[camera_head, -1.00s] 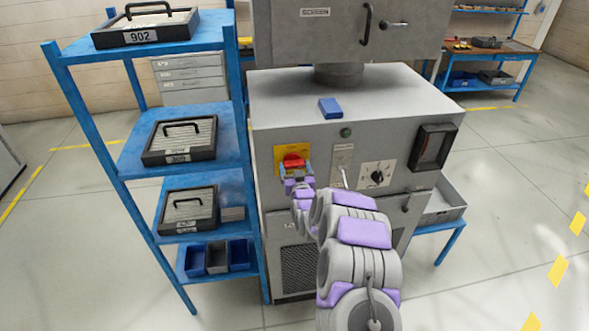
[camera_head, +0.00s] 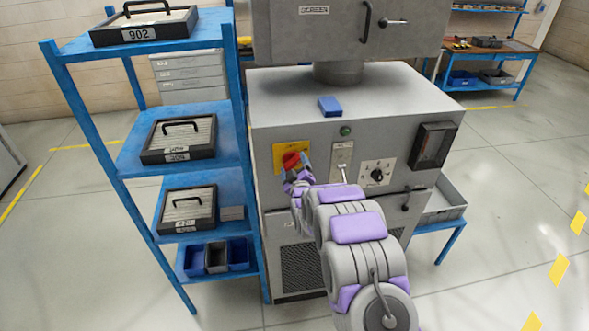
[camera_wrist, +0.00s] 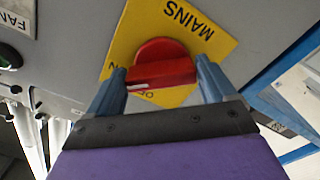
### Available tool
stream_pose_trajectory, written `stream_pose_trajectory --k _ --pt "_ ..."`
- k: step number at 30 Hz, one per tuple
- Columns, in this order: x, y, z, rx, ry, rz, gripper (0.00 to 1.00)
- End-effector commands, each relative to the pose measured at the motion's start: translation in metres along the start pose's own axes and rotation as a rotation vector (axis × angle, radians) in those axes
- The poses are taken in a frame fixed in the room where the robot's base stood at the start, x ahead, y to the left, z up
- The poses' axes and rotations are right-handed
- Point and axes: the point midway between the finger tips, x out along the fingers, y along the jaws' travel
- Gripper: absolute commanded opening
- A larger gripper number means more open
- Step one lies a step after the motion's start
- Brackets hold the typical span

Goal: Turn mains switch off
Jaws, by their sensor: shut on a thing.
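The mains switch is a red rotary knob (camera_wrist: 162,50) on a yellow plate (camera_wrist: 204,38) marked MAINS, on the front of a grey machine. In the wrist view the plate is tilted, and its lower lettering is partly hidden by the knob and my gripper. My gripper (camera_wrist: 160,72) has one blue-grey finger on each side of the knob's red bar and is shut on it. In the head view the red knob (camera_head: 290,159) shows at the machine's upper left front, with my gripper (camera_head: 299,168) on it, partly covering it.
A selector dial (camera_head: 377,174), a small lever switch (camera_head: 342,167) and a green lamp (camera_head: 346,131) sit to the right. A blue box (camera_head: 329,106) lies on the machine top. A blue shelf rack (camera_head: 110,200) with framed screens stands close on the left.

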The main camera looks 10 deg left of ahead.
Motion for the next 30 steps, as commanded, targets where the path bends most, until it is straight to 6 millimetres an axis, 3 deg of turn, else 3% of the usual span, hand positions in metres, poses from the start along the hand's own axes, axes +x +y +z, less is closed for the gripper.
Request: stream_pose_trajectory --k 14,18,30 --pt "0.0 -0.005 0.0015 -0.453 0.004 -0.004 0.54" --pt "0.0005 -0.0043 0.0004 -0.574 0.006 0.0 0.49" --pt "0.0013 -0.0047 0.0014 -0.811 0.001 -0.004 0.49"
